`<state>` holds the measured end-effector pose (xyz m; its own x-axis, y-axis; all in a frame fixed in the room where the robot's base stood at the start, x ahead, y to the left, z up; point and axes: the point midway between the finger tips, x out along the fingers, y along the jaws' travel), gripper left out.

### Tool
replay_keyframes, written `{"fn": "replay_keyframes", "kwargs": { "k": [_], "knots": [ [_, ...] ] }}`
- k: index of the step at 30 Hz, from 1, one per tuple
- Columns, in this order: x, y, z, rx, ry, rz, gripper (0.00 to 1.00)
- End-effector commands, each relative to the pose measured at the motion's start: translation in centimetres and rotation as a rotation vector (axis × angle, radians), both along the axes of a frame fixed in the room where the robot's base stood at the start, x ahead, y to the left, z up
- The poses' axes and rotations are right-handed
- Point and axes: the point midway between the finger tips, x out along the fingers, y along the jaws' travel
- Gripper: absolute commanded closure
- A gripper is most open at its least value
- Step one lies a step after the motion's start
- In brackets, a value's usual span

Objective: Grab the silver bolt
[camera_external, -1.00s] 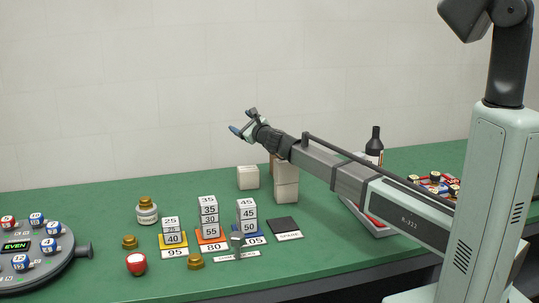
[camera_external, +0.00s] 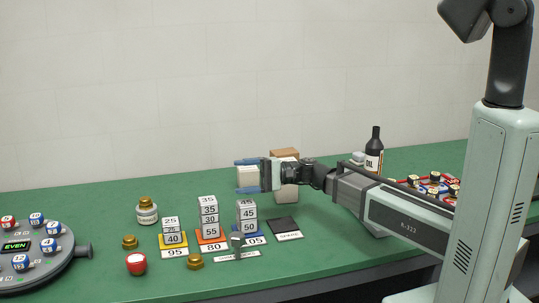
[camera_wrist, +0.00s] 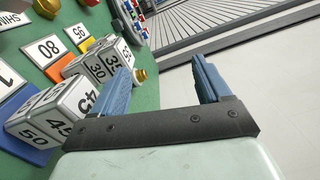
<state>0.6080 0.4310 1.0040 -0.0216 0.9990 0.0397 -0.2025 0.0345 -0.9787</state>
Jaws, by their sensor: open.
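A small grey, bolt-like piece (camera_external: 237,241), which I take as the silver bolt, stands by a white label strip at the front middle of the green table.
Stacked numbered blocks (camera_external: 209,218) stand beside the bolt; another numbered stack (camera_external: 247,216) is just behind it. Brass pieces (camera_external: 195,261) and a red knob (camera_external: 136,263) lie left. A dark bottle (camera_external: 374,152) stands back right. A round console (camera_external: 35,250) is far left.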

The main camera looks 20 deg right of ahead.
Motion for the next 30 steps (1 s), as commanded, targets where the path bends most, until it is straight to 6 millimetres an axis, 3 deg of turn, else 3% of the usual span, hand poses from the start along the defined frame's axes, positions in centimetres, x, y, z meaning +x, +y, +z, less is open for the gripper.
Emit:
{"fn": "replay_keyframes", "kwargs": {
  "k": [6,14,30],
  "knots": [
    [-4.1,-1.2,-2.0,-0.031,0.054,0.123,0.23],
    [-5.8,-2.1,-4.3,-0.067,0.277,0.174,0.23],
    [-10.0,-4.9,-11.1,-0.194,1.077,0.239,0.23]
  ]
}}
